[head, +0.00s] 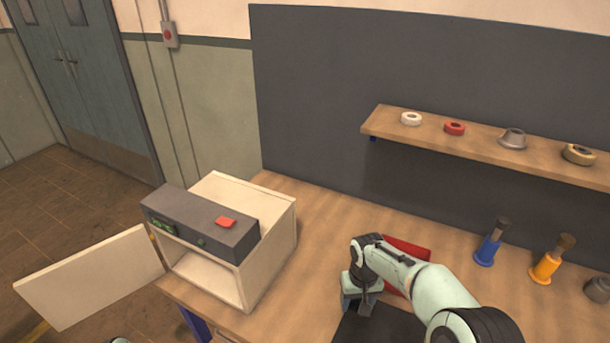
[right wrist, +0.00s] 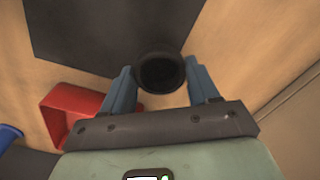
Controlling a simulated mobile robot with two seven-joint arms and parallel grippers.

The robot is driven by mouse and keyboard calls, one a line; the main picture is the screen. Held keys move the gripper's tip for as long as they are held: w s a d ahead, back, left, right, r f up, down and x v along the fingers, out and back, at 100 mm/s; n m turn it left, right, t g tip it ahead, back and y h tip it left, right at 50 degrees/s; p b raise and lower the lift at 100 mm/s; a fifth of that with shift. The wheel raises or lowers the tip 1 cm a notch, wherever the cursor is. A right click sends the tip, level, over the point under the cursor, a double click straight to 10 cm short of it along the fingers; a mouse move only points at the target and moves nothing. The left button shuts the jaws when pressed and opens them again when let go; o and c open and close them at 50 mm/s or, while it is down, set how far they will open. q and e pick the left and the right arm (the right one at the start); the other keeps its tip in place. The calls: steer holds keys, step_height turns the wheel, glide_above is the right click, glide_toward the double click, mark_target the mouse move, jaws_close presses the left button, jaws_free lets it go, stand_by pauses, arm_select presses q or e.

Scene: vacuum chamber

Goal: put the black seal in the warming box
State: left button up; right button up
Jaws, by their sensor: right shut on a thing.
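The black seal (right wrist: 160,72) is a dark round piece between the blue fingertips of my right gripper (right wrist: 162,84) in the right wrist view. The gripper is shut on it. In the head view my right gripper (head: 357,303) is over the table by the dark mat, and the seal cannot be made out there. The warming box (head: 270,245) is a cream box with a dark control panel on top, left of the gripper. Its door (head: 90,277) is swung wide open to the left, and the visible inside looks empty.
A dark mat (head: 382,327) lies at the table's front, with a red bin (head: 418,252) behind my right arm. Blue (head: 487,252) and orange (head: 545,267) tools stand at the right. A wall shelf (head: 440,140) holds several rings and parts. Table between box and gripper is clear.

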steer(key=s+d+r+m+p, duration=0.1)
steer(key=s+d+r, duration=0.2)
steer(key=r, duration=0.5)
steer(key=s+d+r+m+p, duration=0.1)
steer(key=s+d+r+p, duration=0.15)
steer(key=r, duration=0.45)
steer(key=b, duration=0.2)
glide_above(379, 339)
step_height(379, 339, down, 14)
steer(key=shift+s+f, duration=0.1)
steer(key=shift+f, duration=0.05)
arm_select(q)
steer(key=shift+w+r+b, duration=0.2)
steer(key=shift+r+b, duration=0.15)
steer(key=shift+r, duration=0.1)
arm_select(e)
steer(key=shift+f, duration=2.65)
steer(key=shift+f, duration=0.15)
arm_select(q)
steer(key=shift+s+f, duration=0.1)
steer(key=shift+f, duration=0.05)
arm_select(e)
steer(key=o, duration=1.1)
